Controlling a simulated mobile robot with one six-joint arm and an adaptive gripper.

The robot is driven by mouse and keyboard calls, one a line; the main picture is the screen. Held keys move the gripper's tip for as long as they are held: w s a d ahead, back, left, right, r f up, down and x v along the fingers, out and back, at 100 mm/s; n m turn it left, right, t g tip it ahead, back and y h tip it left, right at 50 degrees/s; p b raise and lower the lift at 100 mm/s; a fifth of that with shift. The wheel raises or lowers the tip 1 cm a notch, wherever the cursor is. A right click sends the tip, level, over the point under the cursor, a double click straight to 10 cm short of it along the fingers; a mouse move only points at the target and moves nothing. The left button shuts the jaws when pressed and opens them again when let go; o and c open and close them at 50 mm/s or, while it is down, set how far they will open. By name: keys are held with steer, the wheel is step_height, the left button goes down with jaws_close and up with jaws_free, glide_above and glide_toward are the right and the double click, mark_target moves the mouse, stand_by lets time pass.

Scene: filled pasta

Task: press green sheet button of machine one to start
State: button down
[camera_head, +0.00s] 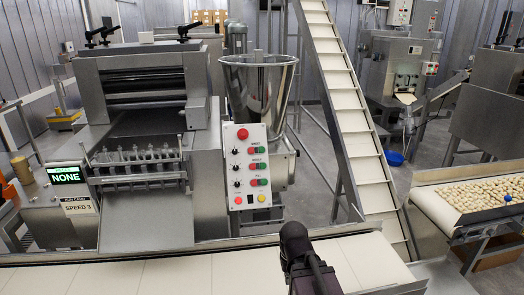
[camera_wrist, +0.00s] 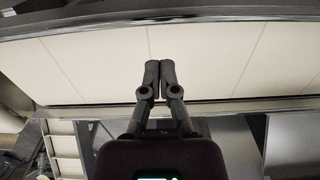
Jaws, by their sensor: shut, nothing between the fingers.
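The machine (camera_head: 152,85) with rollers stands at the left in the head view. Its white control panel (camera_head: 243,165) faces me right of the rollers. The panel has a red knob button (camera_head: 243,133) on top, dark dials on the left, and rows of paired green and red buttons; their labels are too small to read. In the wrist view my gripper (camera_wrist: 160,66) is shut and empty over a pale belt.
A pale conveyor belt (camera_head: 180,272) runs across the front. A steel hopper (camera_head: 259,85) stands behind the panel, with a sloped conveyor (camera_head: 342,90) to its right. A display (camera_head: 65,175) reads NONE above a SPEED 3 card (camera_head: 77,206).

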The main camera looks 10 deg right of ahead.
steer(key=shift+a, duration=0.1)
steer(key=w+d+r+n+t+h, duration=0.1)
steer(key=w+d+r+t, duration=0.15)
steer(key=w, duration=0.65)
steer(key=w+d+r+n+t+h+p, duration=0.1)
steer(key=w+r+t, duration=0.25)
steer(key=w, duration=0.45)
steer(key=w+d+r+n+t+h, duration=0.1)
steer(key=w+r+t, duration=0.25)
steer(key=w, duration=0.55)
steer(key=w+a+r+n+t+y, duration=0.2)
steer(key=w+r+n+t+y, duration=0.1)
steer(key=w+r+n+t, duration=0.2)
steer(key=w+a+r+n+t+y+p, duration=0.1)
steer(key=w+a+r+n+t+y, duration=0.2)
steer(key=w+r+t, duration=0.3)
steer(key=shift+w+r+n, duration=0.9)
steer(key=shift+w+r, duration=0.7)
steer(key=shift+r, duration=0.7)
steer(key=shift+f, duration=0.1)
